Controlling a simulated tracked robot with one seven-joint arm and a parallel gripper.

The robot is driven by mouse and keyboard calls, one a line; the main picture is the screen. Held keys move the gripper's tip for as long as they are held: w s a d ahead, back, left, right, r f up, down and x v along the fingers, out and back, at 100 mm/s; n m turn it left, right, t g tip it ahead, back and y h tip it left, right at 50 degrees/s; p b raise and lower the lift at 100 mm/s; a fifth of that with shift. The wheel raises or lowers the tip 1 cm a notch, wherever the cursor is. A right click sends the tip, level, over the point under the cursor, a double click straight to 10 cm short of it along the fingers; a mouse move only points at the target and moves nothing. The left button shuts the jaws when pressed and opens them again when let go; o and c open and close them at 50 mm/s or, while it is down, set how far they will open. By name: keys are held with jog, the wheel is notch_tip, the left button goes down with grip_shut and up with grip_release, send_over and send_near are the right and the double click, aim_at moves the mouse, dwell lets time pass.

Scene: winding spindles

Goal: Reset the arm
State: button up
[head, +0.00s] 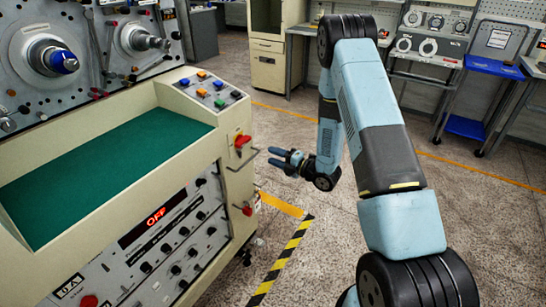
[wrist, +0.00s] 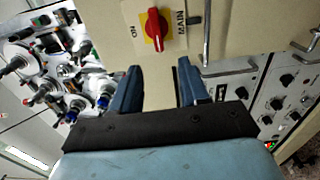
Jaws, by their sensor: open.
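My arm is light blue and dark grey and rises from the bottom right of the head view, then bends down at its elbow. My gripper (head: 273,157) hangs in the air beside the right end of the cream machine (head: 160,88), fingers pointing left toward it. In the wrist view my gripper (wrist: 160,76) shows two blue fingers spread apart with nothing between them. A red rotary switch (head: 242,141) on a yellow plate sits on the machine's end face. It also shows in the wrist view (wrist: 154,27), ahead of the fingertips, beside the word MAIN. The gripper appears apart from it.
A metal handle (head: 270,151) sticks out near my fingers, and a red knob (head: 247,210) sits lower. The machine's display (head: 156,217) reads OFF. Spindles (head: 52,60) stand at upper left. A blue-shelved cart (head: 492,68) stands at the back. Open floor lies right of my arm.

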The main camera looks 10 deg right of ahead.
jog(key=w+d+r+m+t+h, duration=0.1)
jog(key=w+d+r+m+h, duration=0.15)
jog(key=r, duration=0.45)
jog(key=w+d+r+m+h, duration=0.2)
jog(key=d+r+m+h, duration=0.15)
jog(key=r, duration=0.35)
jog(key=s+d+r+m+h, duration=0.3)
jog(key=r+m, duration=0.1)
jog(key=r, duration=0.2)
jog(key=s+d+r+m+h, duration=0.3)
jog(key=d+r+m+h, duration=0.1)
jog(key=r, duration=0.3)
jog(key=s+r+m+g, duration=0.2)
jog(key=s+m, duration=0.3)
jog(key=s, duration=0.6)
jog(key=s+d+r+m+g, duration=0.1)
jog(key=s+r+m, duration=0.3)
jog(key=s, duration=0.8)
jog(key=s+r+m+g+h, duration=0.1)
jog(key=s+r+m+g, duration=0.2)
jog(key=s, duration=0.8)
jog(key=m, duration=0.2)
jog(key=shift+s+d+r+m, duration=0.15)
jog(key=shift+s+r+m, duration=0.05)
jog(key=shift+s+m, duration=0.1)
